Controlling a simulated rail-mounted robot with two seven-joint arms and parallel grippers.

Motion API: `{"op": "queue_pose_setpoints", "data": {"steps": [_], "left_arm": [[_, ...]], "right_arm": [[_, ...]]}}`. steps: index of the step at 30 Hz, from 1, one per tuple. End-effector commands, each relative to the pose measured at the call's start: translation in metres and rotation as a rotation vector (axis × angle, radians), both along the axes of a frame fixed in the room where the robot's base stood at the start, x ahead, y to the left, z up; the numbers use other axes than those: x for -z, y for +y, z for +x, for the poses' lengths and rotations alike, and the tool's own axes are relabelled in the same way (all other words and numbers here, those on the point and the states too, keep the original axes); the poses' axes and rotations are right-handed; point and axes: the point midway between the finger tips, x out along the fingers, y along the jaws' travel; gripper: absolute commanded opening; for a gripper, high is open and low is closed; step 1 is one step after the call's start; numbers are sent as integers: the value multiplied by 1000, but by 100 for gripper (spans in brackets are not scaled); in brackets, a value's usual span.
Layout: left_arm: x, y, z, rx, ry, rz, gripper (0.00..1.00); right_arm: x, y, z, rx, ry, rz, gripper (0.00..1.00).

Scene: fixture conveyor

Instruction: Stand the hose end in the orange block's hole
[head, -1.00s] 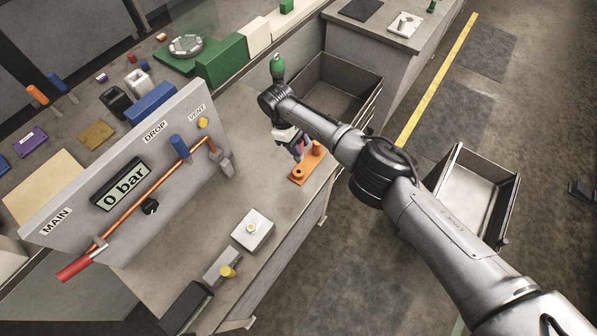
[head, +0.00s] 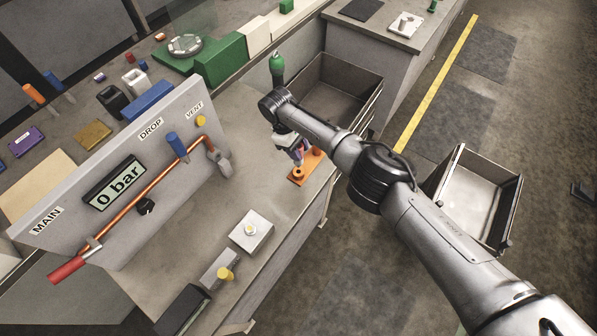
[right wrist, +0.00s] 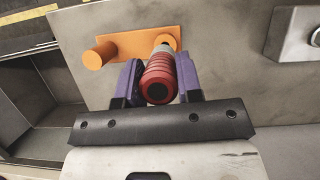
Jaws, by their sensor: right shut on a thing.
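The orange block (head: 298,177) lies flat on the bench near its right edge. It also shows in the right wrist view (right wrist: 130,44), with a raised orange cylinder at its left end. My right gripper (head: 298,160) is over the block, pointing down. In the right wrist view its purple fingers (right wrist: 159,80) are shut on the red ribbed hose end (right wrist: 158,82). The metal tip of the hose end reaches the block's right end, where a round orange rim shows behind it. The hole is covered, and I cannot tell whether the tip is in it. My left gripper is not in view.
A grey panel (head: 125,165) with a copper pipe and a "0 bar" display stands at left. A white block with a button (head: 251,232) sits on the bench in front. Open grey bins (head: 335,90) are behind and right. The bench between panel and block is clear.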

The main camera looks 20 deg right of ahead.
Motion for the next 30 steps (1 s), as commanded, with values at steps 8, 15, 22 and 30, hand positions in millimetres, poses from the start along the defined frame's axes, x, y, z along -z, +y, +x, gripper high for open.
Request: {"op": "queue_pose_setpoints", "data": {"steps": [8, 15, 22, 30], "left_arm": [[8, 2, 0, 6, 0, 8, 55], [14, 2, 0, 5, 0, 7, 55], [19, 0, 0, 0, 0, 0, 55], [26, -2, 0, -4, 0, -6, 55]], "right_arm": [[9, 0, 0, 0, 0, 0, 0], [16, 0, 0, -1, -1, 1, 0], [23, 0, 0, -1, -1, 1, 0], [31, 0, 0, 0, 0, 0, 0]]}}
